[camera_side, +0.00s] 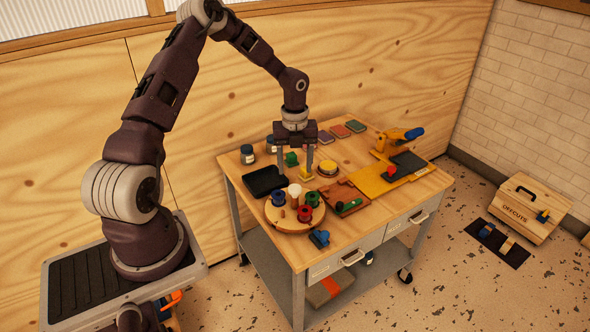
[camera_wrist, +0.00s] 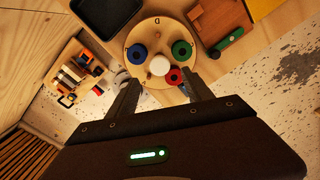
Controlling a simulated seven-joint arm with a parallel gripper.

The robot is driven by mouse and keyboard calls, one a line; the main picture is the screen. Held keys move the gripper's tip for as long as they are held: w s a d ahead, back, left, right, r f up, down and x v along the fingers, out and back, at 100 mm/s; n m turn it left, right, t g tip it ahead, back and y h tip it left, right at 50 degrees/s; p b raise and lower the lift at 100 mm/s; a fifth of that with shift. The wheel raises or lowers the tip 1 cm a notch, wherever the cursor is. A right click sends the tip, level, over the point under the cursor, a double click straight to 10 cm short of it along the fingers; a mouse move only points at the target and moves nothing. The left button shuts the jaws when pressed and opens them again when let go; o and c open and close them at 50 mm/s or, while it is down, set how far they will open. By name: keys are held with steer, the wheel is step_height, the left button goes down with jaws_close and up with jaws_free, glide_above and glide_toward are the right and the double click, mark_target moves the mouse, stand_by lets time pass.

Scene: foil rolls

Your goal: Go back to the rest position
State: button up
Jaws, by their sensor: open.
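My gripper (camera_side: 294,172) hangs down over the worktable, its two fingers apart with nothing between them. In the side view it is above the back edge of a round wooden turntable (camera_side: 270,220). In the wrist view my gripper (camera_wrist: 158,88) shows both fingers spread at the turntable's near edge. A blue foil roll (camera_side: 279,198), a green foil roll (camera_side: 312,198) and a red foil roll (camera_side: 305,213) stand on the turntable around a white knob (camera_side: 294,190). In the wrist view the red roll (camera_wrist: 174,76) is partly hidden by a finger.
A black tray (camera_side: 265,180), a wooden tray (camera_side: 345,191) with a green tool and a yellow press (camera_side: 378,180) with a blue handle share the table. Small jars (camera_side: 247,154) and coloured pads (camera_side: 340,131) line the back. A wooden offcuts box (camera_side: 530,205) stands on the floor right.

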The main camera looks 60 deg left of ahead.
steer(key=s+d+r+n+t+y, duration=0.1)
steer(key=s+d+r+n, duration=0.25)
steer(key=r, duration=0.35)
steer(key=s+d+r+n+y, duration=0.1)
steer(key=s+d+r+n, duration=0.1)
steer(key=d+r+n, duration=0.4)
steer(key=s+d+r+n+t+y, duration=0.1)
steer(key=s+d+r+n, duration=0.15)
steer(key=r, duration=0.55)
steer(key=s+d+r+n+t+h, duration=0.1)
steer(key=s+d+r+n, duration=0.1)
steer(key=s+d+n, duration=0.3)
steer(key=s+d+r+n+t+h, duration=0.2)
steer(key=s+d+n, duration=0.3)
steer(key=s, duration=0.7)
steer(key=shift+r+n+t, duration=0.3)
steer(key=shift+r+n, duration=0.4)
steer(key=shift+w, duration=0.1)
